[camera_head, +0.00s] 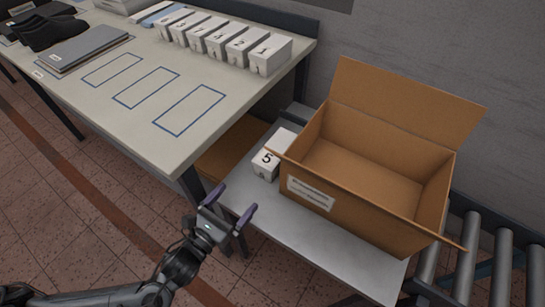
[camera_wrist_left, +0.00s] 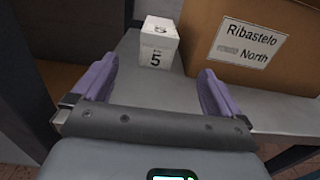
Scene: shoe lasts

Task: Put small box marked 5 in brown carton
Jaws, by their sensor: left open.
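The small white box marked 5 (camera_head: 267,163) stands on a low grey shelf, just left of the brown carton (camera_head: 328,206). It also shows in the left wrist view (camera_wrist_left: 158,45), ahead of and between the fingers. The brown carton is open at the top, with its flaps spread and its visible inside empty. The carton also shows in the left wrist view (camera_wrist_left: 208,25), with a label reading Ribastelo North. My left gripper (camera_head: 233,200) is open and empty, in front of the box and apart from it. My right gripper is not in view.
A large table (camera_head: 140,134) with blue outlined rectangles stands at the left, its corner close to the box. A row of white numbered boxes (camera_head: 225,42) sits at its back. Rollers (camera_head: 500,262) lie right of the carton. The low shelf (camera_head: 325,252) is bare in front.

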